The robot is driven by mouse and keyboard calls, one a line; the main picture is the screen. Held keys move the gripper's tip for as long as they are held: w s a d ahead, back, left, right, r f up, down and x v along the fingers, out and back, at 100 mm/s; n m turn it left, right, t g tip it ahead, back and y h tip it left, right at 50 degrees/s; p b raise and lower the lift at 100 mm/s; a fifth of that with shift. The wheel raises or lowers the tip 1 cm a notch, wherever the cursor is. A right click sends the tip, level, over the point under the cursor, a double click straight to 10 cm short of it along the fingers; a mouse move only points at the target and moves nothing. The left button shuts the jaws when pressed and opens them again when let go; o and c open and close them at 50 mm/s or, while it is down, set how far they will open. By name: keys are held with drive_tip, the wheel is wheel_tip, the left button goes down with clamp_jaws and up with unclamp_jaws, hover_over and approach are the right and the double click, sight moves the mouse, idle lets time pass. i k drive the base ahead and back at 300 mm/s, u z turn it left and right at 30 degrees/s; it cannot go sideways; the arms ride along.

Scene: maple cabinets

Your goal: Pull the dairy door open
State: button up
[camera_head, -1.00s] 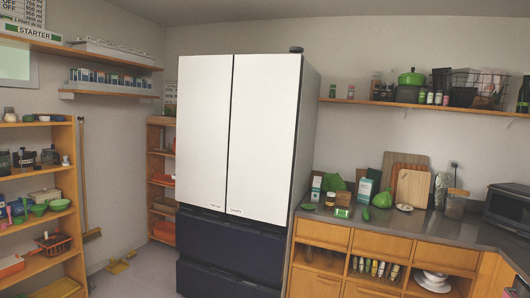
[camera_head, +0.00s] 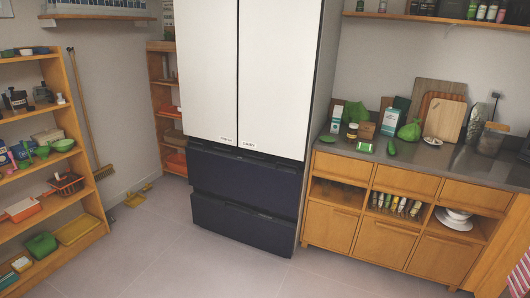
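A tall refrigerator stands ahead, with two white upper doors and two dark blue drawers (camera_head: 245,188) below. The right white door (camera_head: 275,80) carries a small label (camera_head: 248,145) at its lower left that appears to read "DAIRY". The left white door (camera_head: 205,70) has a similar small label that I cannot read surely. Both doors look shut, with a narrow dark seam between them. The tops of the doors are outside the picture. My gripper is not in view.
Wooden counter cabinets (camera_head: 395,240) with a grey top adjoin the refrigerator on the right. Open shelves (camera_head: 75,190) with bowls and bins stand at left. A broom (camera_head: 90,125) leans on the wall. The tiled floor (camera_head: 210,265) before the refrigerator is clear.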

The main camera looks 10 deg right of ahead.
sight(279, 41)
drive_tip(key=z, duration=0.15)
drive_tip(key=i, duration=1.4)
drive_tip(key=u, duration=0.2)
drive_tip(key=i, duration=1.95)
drive_tip(key=u, duration=0.45)
